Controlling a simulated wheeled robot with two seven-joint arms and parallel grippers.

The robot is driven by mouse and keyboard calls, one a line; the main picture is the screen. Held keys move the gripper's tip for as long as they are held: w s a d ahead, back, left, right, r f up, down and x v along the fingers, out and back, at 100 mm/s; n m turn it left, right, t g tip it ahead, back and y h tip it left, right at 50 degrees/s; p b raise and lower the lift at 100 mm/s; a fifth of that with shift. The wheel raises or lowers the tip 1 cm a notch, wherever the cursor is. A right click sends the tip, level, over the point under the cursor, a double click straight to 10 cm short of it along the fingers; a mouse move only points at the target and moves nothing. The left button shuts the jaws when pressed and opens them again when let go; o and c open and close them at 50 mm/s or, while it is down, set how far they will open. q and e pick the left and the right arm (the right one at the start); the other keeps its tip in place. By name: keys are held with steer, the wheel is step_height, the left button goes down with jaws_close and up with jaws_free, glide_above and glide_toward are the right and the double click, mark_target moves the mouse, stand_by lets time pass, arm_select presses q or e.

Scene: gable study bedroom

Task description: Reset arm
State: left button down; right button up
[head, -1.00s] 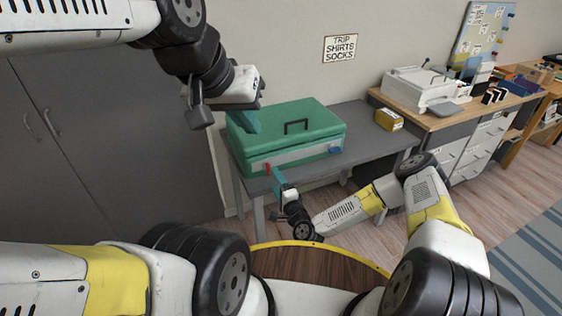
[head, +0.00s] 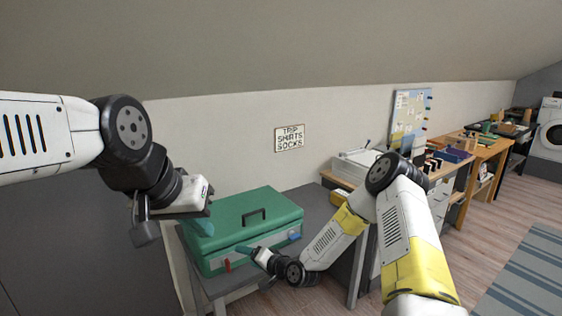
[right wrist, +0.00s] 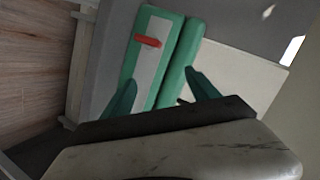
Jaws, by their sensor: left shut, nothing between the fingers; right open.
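A closed green case (head: 253,212) with a dark handle, a red latch and a blue latch lies on a grey table (head: 312,205). My left gripper (head: 200,227) is shut and empty beside the left end of the case; its fingertips overlap the case in the head view, and I cannot tell whether they touch it. My right gripper (head: 246,250) is low in front of the case's front face. In the right wrist view, my right gripper's teal fingers (right wrist: 160,93) are spread with nothing between them. The case (right wrist: 187,48) and its red latch (right wrist: 148,42) show beyond them.
A wall sign (head: 290,138) hangs above the case. A wooden-topped desk (head: 455,165) with trays stands to the right. Open floor (head: 490,215) with a striped rug (head: 520,270) lies at right.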

steer(key=s+d+r+n+g+h, duration=0.15)
steer(key=s+d+r+h, duration=0.25)
steer(key=d+r, duration=0.7)
steer(key=s+d+r+n+g+h, duration=0.1)
steer(key=s+d+r+n+h, duration=0.25)
steer(key=d+r, duration=0.75)
steer(key=s+d+r, duration=0.1)
steer(key=s+r, duration=0.3)
steer(key=s, duration=0.4)
steer(key=s+d+r+m, duration=0.1)
steer(key=s+r, duration=0.3)
steer(key=s, duration=0.4)
steer(key=s+d+r, duration=0.1)
steer(key=s+r, duration=0.3)
steer(key=s, duration=0.3)
steer(key=shift+s+r+g, duration=0.3)
steer(key=shift+s+g, duration=0.1)
steer(key=shift+g, duration=0.05)
steer(key=shift+w+d+h, duration=0.1)
steer(key=shift+h, duration=0.15)
